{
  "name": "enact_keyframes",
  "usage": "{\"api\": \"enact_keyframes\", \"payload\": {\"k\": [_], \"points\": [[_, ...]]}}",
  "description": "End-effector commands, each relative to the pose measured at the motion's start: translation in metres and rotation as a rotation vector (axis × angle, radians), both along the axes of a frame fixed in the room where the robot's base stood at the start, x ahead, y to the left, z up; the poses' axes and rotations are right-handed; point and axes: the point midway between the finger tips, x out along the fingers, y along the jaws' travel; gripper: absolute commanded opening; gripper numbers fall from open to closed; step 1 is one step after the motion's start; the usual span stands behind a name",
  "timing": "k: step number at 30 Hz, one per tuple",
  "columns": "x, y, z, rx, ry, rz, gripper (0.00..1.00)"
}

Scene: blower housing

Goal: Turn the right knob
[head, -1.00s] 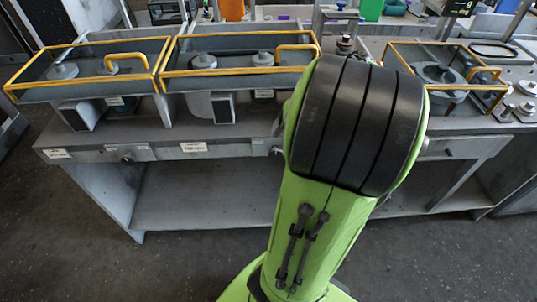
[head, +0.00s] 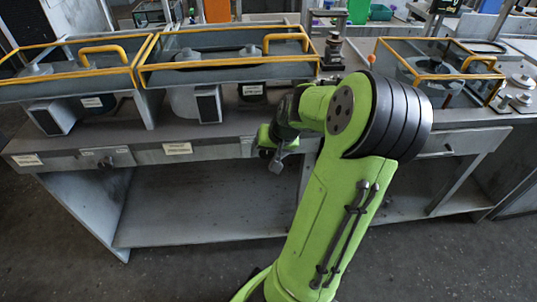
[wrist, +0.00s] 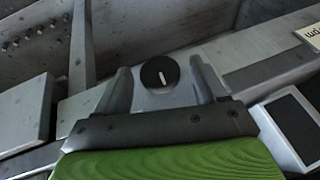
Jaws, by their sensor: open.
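A round black knob (wrist: 160,73) with a white line shows in the wrist view on a grey panel. The line stands close to upright in that view. My gripper (wrist: 160,68) is open, with one finger to each side of the knob and a gap on both sides. How far the fingertips are from the panel is hard to tell. In the head view my gripper (head: 277,157) is at the bench's front edge, and its fingers are hidden or too small to read. Another knob (head: 106,162) is on the front panel further left in the head view.
The grey bench (head: 215,148) has an open space below it. Yellow-framed trays (head: 228,75) stand on top, with another (head: 440,62) at the right. A dark-faced box (head: 208,104) stands near the front edge; such a box (wrist: 291,125) is close right of my gripper in the wrist view.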

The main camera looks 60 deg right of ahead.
Motion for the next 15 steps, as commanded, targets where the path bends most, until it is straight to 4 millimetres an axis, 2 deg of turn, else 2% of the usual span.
{"api": "enact_keyframes", "payload": {"k": [5,15], "points": [[-0.0001,-0.0001,0.0012,-0.001,-0.001,0.000,0.71],[-0.0002,0.0000,0.0014,0.000,0.000,0.000,0.19]]}}
